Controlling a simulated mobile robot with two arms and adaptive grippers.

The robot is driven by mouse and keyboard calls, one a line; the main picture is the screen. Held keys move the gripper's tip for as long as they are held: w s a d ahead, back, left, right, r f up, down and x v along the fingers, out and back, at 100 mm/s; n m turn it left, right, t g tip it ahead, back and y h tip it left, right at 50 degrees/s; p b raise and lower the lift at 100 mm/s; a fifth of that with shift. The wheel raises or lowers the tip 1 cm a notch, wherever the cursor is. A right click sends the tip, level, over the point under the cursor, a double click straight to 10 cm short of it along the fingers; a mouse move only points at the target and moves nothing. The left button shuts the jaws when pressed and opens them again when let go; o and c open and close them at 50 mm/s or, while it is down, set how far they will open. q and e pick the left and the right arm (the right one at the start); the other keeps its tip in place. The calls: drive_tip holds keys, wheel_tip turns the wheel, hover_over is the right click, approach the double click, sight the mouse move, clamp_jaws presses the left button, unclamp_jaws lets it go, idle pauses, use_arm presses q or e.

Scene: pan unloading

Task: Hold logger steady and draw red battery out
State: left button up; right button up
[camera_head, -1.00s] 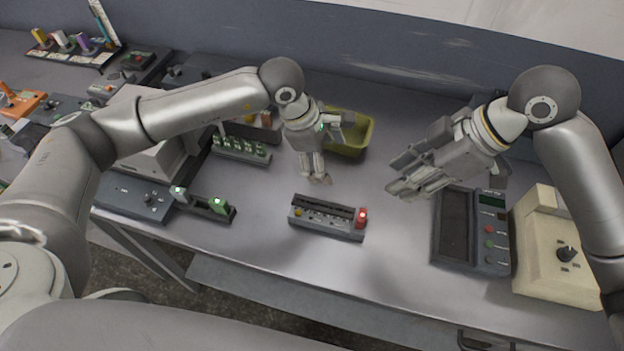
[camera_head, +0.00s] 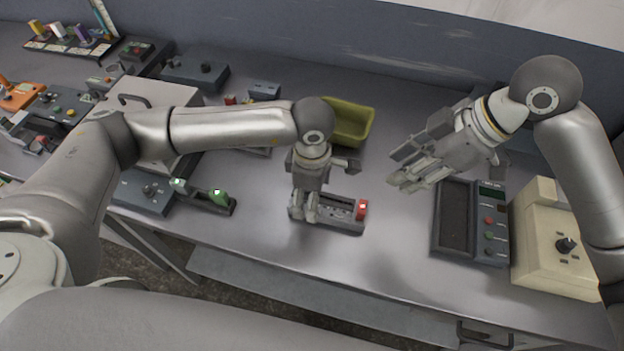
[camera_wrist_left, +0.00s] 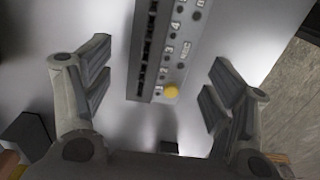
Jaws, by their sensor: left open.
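The logger (camera_head: 342,222) is a grey box lying on the bench in the head view, with the red battery (camera_head: 361,209) standing at its right end. My left gripper (camera_head: 304,216) is over the logger's left end and hides part of it. In the left wrist view the logger (camera_wrist_left: 166,50), with its yellow button (camera_wrist_left: 171,92), lies between the open left fingers (camera_wrist_left: 160,85), with a gap on both sides. The red battery is outside that view. My right gripper (camera_head: 398,170) hangs above the bench, right of the logger and apart from it; its fingers look spread and empty.
A yellow-green bin (camera_head: 350,122) stands behind the logger. A dark device with a screen (camera_head: 455,220) and a cream box (camera_head: 550,240) stand at the right. A charger with green-lit batteries (camera_head: 205,198) lies at the left. Bench in front of the logger is clear.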

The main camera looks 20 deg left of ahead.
sight(363, 207)
use_arm(q)
drive_tip(key=shift+f, duration=1.55)
drive_tip(key=c, duration=1.3)
use_arm(e)
drive_tip(key=shift+o, duration=0.5)
use_arm(q)
drive_tip(key=shift+c, duration=0.2)
use_arm(e)
drive_tip(key=shift+s+a+f+n, duration=0.1)
drive_tip(key=shift+s+a+n, duration=0.1)
drive_tip(key=shift+a+n, duration=0.2)
drive_tip(key=s+a+f+n+t+h, duration=0.2)
drive_tip(key=n+h, duration=0.1)
drive_tip(key=n, duration=0.5)
drive_tip(key=s+a+f+n+t+h, duration=0.2)
drive_tip(key=s+a+n+h, duration=0.1)
drive_tip(key=n, duration=0.6)
drive_tip(key=x, duration=1.2)
drive_tip(key=shift+w+r, duration=0.15)
drive_tip(key=shift+w, duration=0.25)
